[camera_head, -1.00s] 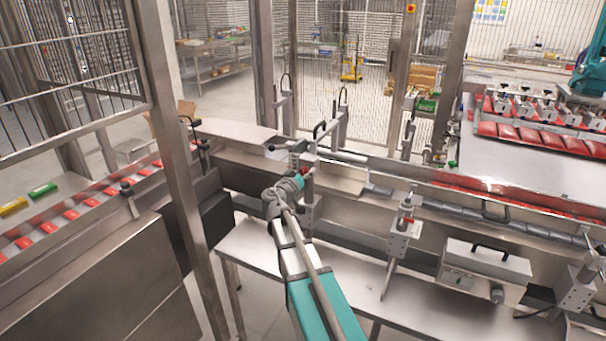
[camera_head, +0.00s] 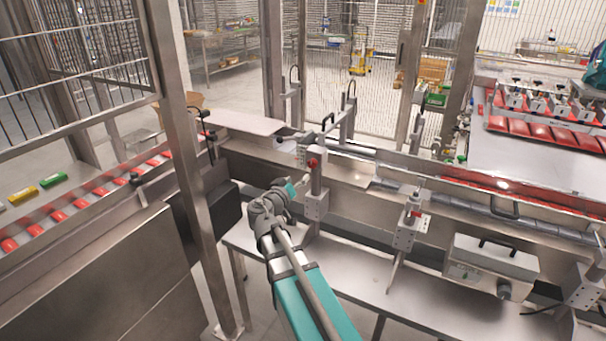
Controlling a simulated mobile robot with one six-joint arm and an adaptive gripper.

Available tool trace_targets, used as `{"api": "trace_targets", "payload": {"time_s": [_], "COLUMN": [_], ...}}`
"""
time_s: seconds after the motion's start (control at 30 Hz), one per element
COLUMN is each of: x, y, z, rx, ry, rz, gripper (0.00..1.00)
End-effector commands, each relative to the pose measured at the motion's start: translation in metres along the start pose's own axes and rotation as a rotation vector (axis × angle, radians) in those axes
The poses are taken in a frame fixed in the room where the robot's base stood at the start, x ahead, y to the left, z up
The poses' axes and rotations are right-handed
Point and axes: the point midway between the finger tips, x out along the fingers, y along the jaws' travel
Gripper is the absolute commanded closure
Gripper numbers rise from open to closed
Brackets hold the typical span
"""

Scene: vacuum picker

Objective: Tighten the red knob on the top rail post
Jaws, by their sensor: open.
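The red knob (camera_head: 312,163) sits on the upper part of the grey metal rail post (camera_head: 316,183), in the middle of the head view. The knob shows clear of my gripper. My gripper (camera_head: 304,181) is open, just below and left of the knob, in front of or beside the post. It looks apart from the knob, though the depth is hard to judge. The fingers are small in the picture, and I see nothing held between them. A second post (camera_head: 411,232) farther right also carries a red part (camera_head: 416,213).
The guide rail (camera_head: 345,172) runs behind the post. A steel bench (camera_head: 370,285) lies below. A thick frame column (camera_head: 190,170) stands left of my arm. A grey box with a handle (camera_head: 492,262) is at right. Red packs (camera_head: 60,216) lie on the left conveyor.

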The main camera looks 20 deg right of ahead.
Motion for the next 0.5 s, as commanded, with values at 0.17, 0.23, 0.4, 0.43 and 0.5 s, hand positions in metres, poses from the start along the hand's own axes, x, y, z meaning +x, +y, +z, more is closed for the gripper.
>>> {"api": "trace_targets", "payload": {"time_s": [0.17, 0.23, 0.4, 0.43, 0.5], "x": [-0.015, -0.017, -0.018, -0.018, -0.018], "y": [0.0, 0.0, 0.0, 0.0, 0.0], "z": [0.0, 0.0, 0.0, 0.0, 0.0], "rx": [0.0, 0.0, 0.0, 0.0, 0.0], "ry": [0.0, 0.0, 0.0, 0.0, 0.0], "rz": [0.0, 0.0, 0.001, 0.001, 0.001], "gripper": [0.17, 0.17, 0.17, 0.17, 0.17]}}
